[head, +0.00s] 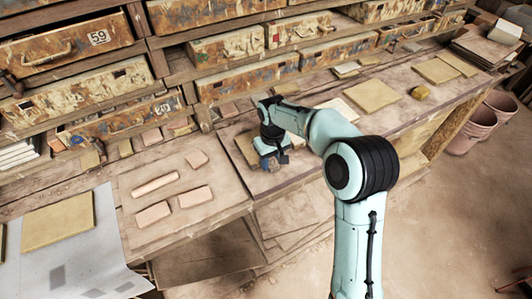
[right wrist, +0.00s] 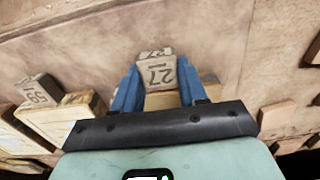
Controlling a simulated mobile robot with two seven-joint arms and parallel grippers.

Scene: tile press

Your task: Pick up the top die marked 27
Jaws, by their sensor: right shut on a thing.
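The die marked 27 (right wrist: 158,73) is a small grey-beige block in the right wrist view, with 27 showing on two faces. My right gripper (right wrist: 157,84) has its two blue fingers on either side of the die and is shut on it. A pale yellowish block (right wrist: 157,101) shows behind the fingers; whether the die touches it, I cannot tell. In the head view my right gripper (head: 272,161) is low over the bench, and the die is not clear there. My left gripper is not in view.
Another die marked 59 (right wrist: 38,90) lies by a yellowish block (right wrist: 62,116) on the left of the right wrist view. Several pinkish clay pieces (head: 155,185) lie on a board left of my arm. Worn drawers (head: 235,48) line the back of the bench.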

